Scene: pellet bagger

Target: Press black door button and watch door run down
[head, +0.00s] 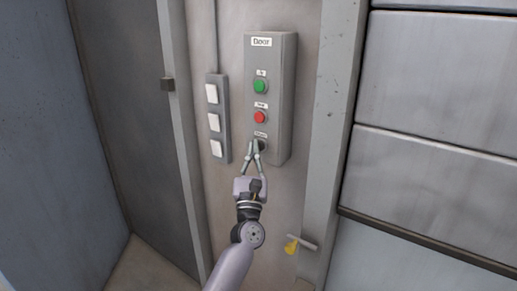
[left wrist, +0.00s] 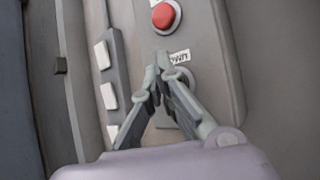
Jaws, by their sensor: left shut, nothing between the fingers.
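The grey door control box (head: 283,95) is on the wall, with a green button (head: 260,86) on top and a red button (head: 260,117) in the middle. The black button (head: 263,146) is at the bottom, partly hidden by my fingers. My left gripper (head: 255,146) is shut and empty, its tips at the black button. In the left wrist view its tips (left wrist: 157,72) are over the lower part of the box, beside the "DOWN" label (left wrist: 180,57). I cannot tell whether they touch the button. The sectional door (head: 440,100) is at the right, its panels spanning the visible opening.
A switch strip (head: 218,119) with three white switches is on the wall left of the box. A yellow-tipped lever (head: 292,246) sticks out below the box, right of my arm. A grey door frame post (head: 333,130) stands between box and door.

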